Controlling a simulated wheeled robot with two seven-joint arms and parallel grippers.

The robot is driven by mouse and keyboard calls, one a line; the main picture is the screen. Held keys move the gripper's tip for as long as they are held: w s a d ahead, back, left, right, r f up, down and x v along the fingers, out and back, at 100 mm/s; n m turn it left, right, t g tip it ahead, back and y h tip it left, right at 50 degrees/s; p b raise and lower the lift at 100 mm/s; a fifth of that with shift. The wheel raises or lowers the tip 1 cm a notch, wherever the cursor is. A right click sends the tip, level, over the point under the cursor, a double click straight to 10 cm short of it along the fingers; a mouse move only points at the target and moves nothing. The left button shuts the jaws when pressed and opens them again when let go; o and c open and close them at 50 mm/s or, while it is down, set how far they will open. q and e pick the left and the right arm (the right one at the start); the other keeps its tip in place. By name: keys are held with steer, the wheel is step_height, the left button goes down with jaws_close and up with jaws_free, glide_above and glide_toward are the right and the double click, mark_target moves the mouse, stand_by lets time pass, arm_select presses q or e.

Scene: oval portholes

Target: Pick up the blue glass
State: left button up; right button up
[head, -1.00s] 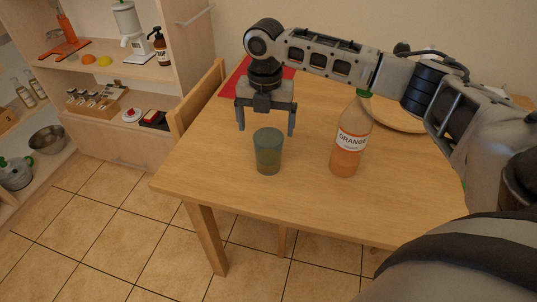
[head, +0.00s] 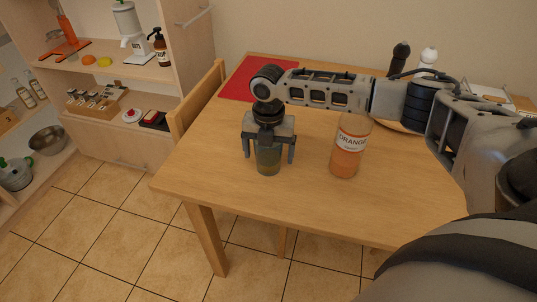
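The blue glass (head: 268,161) stands upright on the wooden table near its front left part. My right gripper (head: 269,160) points down over the glass, with one finger on each side of it. The fingers are spread apart, and a small gap seems to show between them and the glass. The gripper's body hides the upper part and rim of the glass. My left gripper is not in view.
An orange juice bottle (head: 347,158) stands just right of the glass, its top hidden behind my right arm. A red mat (head: 258,80) lies at the back left of the table (head: 220,165). A plate, dark and white mills and a chair (head: 190,115) are nearby.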

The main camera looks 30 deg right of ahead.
steer(key=c, duration=1)
steer(key=shift+r, duration=0.3)
steer(key=shift+c, duration=0.2)
steer(key=shift+w+r, duration=0.1)
steer(key=shift+r, duration=0.75)
steer(key=s+a+r, duration=0.3)
steer(key=s+r, duration=0.7)
steer(key=s, duration=0.3)
steer(key=shift+s+a+r+p, duration=0.2)
steer(key=shift+a+r+p, duration=0.1)
steer(key=shift+r+p, duration=0.1)
steer(key=shift+s, duration=0.1)
